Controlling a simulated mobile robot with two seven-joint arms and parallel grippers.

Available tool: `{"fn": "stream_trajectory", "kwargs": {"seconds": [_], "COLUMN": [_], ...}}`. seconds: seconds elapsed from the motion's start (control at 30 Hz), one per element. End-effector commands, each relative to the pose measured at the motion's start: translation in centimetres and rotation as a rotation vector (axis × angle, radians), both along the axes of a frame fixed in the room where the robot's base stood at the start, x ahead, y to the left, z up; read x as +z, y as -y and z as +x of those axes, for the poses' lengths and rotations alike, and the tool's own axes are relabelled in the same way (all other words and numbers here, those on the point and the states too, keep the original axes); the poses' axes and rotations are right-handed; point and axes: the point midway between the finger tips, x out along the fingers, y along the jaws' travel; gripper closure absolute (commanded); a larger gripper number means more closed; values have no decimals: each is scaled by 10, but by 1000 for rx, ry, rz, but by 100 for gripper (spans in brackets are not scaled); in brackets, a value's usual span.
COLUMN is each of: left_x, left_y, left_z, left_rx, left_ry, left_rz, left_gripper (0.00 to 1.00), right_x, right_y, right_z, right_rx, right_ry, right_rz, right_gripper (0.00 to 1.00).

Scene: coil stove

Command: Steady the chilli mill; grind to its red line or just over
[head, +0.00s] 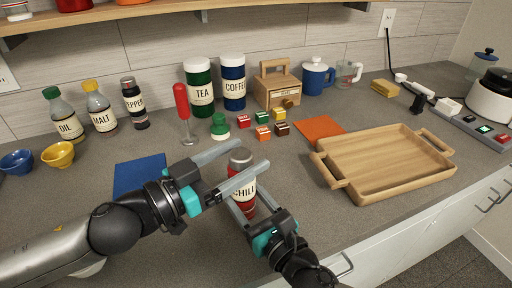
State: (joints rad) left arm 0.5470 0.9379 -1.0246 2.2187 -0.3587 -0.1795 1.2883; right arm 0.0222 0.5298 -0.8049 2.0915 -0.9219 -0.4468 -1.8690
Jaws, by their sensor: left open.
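The chilli mill (245,190) stands upright on the counter near the front middle. It has a grey cap, a white label and a red lower part. My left gripper (254,154) is open, with one finger on each side of the mill's upper part, just below the cap. My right gripper (238,187) reaches in from the front, low down, with its fingers on either side of the mill's body. I cannot tell whether those fingers touch the mill. The red line cannot be made out.
A wooden tray (331,174) stands to the right and a blue mat (138,174) lies left. A red-handled tool (182,103), a green-topped shaker (219,127) and small coloured blocks (263,132) stand behind. Tea (199,88) and coffee (233,82) canisters are farther back.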

Motion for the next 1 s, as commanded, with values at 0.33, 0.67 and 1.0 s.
{"fn": "stream_trajectory", "kwargs": {"seconds": [0.33,0.67,1.0], "left_x": [0,0,0], "left_y": [26,30,29], "left_z": [20,22,22], "left_rx": [0,-1,0], "left_ry": [2,1,1], "left_rz": [1,2,2], "left_gripper": [19,19,50], "right_x": [0,0,0], "right_y": [0,0,0], "right_z": [0,0,0], "right_rx": [0,-1,-1], "right_ry": [-1,-1,-1], "right_rz": [0,0,0], "right_gripper": [97,97,97]}}
